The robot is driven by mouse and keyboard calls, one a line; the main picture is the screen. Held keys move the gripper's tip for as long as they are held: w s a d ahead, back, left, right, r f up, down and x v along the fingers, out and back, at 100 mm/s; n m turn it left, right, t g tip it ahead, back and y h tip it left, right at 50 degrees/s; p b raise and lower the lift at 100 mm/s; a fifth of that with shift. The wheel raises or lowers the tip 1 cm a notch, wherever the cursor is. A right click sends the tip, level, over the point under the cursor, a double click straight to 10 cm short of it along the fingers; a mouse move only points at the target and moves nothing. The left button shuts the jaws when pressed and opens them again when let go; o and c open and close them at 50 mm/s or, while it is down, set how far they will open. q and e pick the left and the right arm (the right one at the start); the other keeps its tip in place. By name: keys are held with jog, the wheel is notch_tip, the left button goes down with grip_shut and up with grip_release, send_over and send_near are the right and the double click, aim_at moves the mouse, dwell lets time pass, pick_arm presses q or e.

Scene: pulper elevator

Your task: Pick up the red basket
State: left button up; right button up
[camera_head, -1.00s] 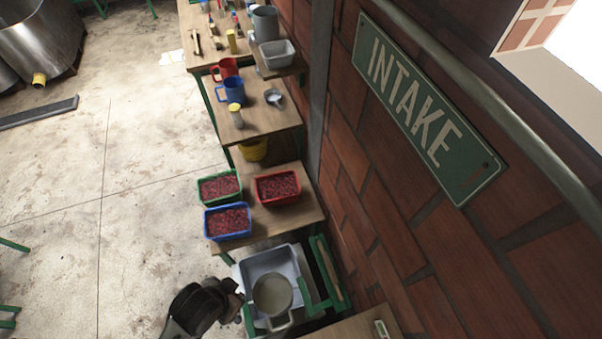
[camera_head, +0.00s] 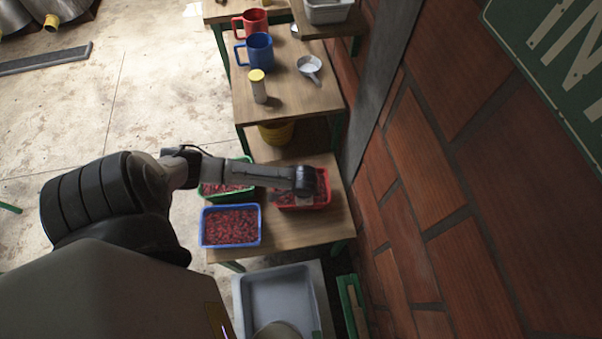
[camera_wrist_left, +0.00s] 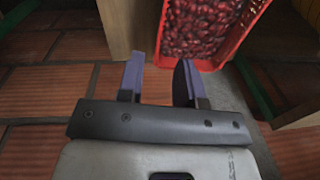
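The red basket (camera_head: 325,203), filled with dark red cherries, sits on the wooden table near the brick wall. My left arm reaches in from the left over the green basket, with its wrist above the red basket and hiding part of it. In the left wrist view, the red basket (camera_wrist_left: 245,25) is upper right, just beyond the fingers. My left gripper (camera_wrist_left: 162,75) has its fingers apart; the right finger overlaps the basket's near corner in the picture. I cannot tell whether they touch. My right gripper is in neither current view.
A green basket (camera_head: 245,188) and a blue basket (camera_head: 204,226), both with cherries, stand beside it. A grey tub (camera_head: 243,300) is below. Blue mug (camera_head: 258,52), red mug (camera_head: 252,21) and yellow-capped jar (camera_head: 259,92) stand on the table behind. The brick wall (camera_head: 450,220) closes the right side.

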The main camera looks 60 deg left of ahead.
pick_arm(q)
jog(key=shift+w+a+f+b, duration=0.1)
jog(key=shift+a+f+b, duration=0.3)
jog(key=shift+f, duration=1.25)
jog(key=shift+w+a+f+b, duration=0.1)
jog(key=shift+a+f+b, duration=0.3)
jog(key=shift+f, duration=1.3)
jog(key=shift+w+a+f+b, duration=0.15)
jog(key=shift+f+b, duration=0.4)
jog(key=shift+f, duration=1.1)
notch_tip(320, 180, down, 5)
jog(key=shift+a+r+b, duration=0.1)
jog(key=shift+b, duration=0.7)
jog(key=c, duration=0.3)
grip_shut()
